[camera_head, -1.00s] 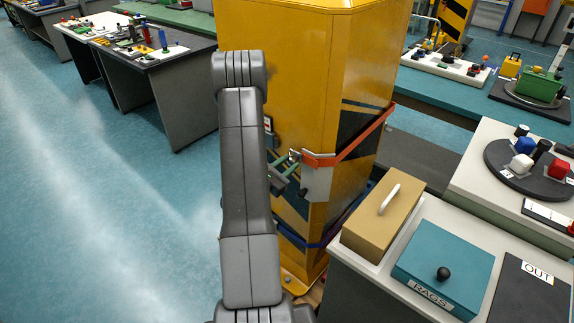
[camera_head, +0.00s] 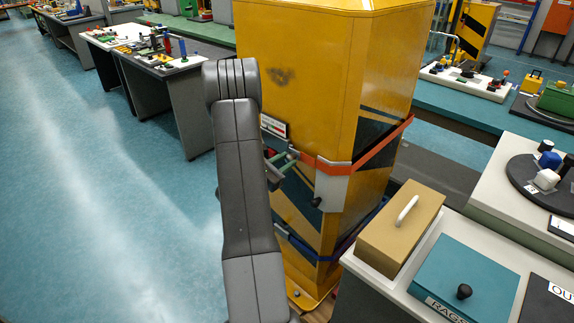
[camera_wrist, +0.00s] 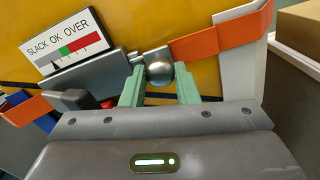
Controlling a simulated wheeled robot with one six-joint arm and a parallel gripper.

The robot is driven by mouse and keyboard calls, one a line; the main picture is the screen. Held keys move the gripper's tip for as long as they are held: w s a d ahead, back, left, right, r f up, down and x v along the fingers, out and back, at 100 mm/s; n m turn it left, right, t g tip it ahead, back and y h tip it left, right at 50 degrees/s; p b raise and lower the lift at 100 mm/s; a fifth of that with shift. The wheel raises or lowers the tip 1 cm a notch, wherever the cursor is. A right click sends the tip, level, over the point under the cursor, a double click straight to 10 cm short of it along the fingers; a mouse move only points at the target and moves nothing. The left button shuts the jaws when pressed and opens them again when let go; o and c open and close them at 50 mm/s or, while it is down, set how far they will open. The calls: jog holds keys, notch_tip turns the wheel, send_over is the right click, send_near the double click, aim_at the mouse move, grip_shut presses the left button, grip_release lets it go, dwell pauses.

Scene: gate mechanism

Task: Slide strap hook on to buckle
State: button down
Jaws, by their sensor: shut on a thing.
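The orange strap (camera_head: 368,152) wraps the yellow hexagonal column at mid height and also shows in the wrist view (camera_wrist: 225,43). Its metal strap hook (camera_wrist: 151,57) ends in a round silver knob (camera_wrist: 159,72). My gripper (camera_wrist: 159,84) is shut on this knob, with one green finger on each side. The grey buckle (camera_wrist: 95,76) lies just left of the hook on the column's face. The hook's tip is close to the buckle's right end; I cannot tell whether it is engaged. In the head view my gripper (camera_head: 288,160) is partly hidden behind my arm.
A gauge (camera_wrist: 64,45) marked SLACK, OK, OVER sits above the buckle, its pointer left of the green. A blue strap (camera_head: 300,247) circles lower down. A bench with a tan box (camera_head: 400,228) stands close right; floor at left is clear.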

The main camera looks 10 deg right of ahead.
jog(key=c, duration=1.1)
grip_release()
jog(key=shift+w+a, duration=0.15)
jog(key=shift+a, duration=0.05)
jog(key=b+v, duration=0.3)
jog(key=v, duration=1)
jog(key=shift+s+a, duration=0.25)
jog(key=shift+s, duration=0.05)
jog(key=p+x, duration=0.3)
jog(key=x, duration=1.1)
jog(key=shift+s+d, duration=0.1)
jog(key=shift+s, duration=0.15)
